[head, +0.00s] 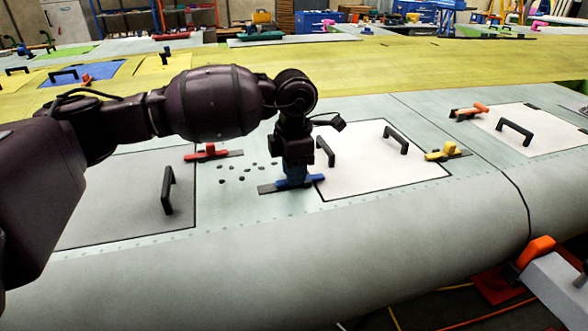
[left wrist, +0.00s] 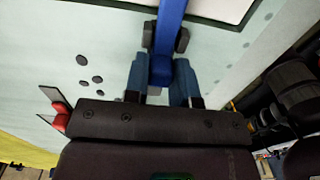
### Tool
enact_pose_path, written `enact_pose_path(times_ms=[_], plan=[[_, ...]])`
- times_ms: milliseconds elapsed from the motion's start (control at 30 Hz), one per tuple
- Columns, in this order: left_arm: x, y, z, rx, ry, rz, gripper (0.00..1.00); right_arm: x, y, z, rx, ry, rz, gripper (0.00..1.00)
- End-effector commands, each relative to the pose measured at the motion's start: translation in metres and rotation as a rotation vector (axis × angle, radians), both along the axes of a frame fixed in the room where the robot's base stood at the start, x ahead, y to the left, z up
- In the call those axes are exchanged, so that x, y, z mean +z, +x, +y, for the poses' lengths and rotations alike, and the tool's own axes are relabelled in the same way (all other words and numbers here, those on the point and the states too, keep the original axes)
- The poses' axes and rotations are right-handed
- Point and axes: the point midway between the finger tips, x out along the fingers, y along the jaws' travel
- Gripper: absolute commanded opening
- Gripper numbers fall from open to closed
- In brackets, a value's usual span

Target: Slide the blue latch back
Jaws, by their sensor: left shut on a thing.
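The blue latch (head: 298,182) lies on the wing skin at the left edge of a white panel (head: 375,175), its bar reaching onto the panel's edge. A grey base strip (head: 266,189) shows to its left. My left gripper (head: 293,176) points down over the latch. In the left wrist view the two fingers (left wrist: 163,82) are on either side of the latch's blue knob, shut on it, and the blue bar (left wrist: 172,22) runs on beyond them. My right gripper is in neither view.
A red latch (head: 208,153) sits to the left beside a grey panel with a black handle (head: 168,190). Several dark bits (head: 240,170) lie between. An orange-handled latch (head: 470,110) is farther right.

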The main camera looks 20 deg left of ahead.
Motion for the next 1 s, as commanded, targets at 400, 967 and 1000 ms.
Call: enact_pose_path(times_ms=[400, 967, 1000], plan=[[0.002, -0.022, 0.033, 0.000, 0.001, -0.001, 0.00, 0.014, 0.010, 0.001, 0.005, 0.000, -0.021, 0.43], [0.001, -0.022, 0.033, 0.000, 0.001, 0.000, 0.50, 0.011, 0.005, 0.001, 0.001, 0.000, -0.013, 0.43], [0.001, -0.022, 0.033, 0.000, 0.001, 0.000, 0.50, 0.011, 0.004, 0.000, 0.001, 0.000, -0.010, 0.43]])
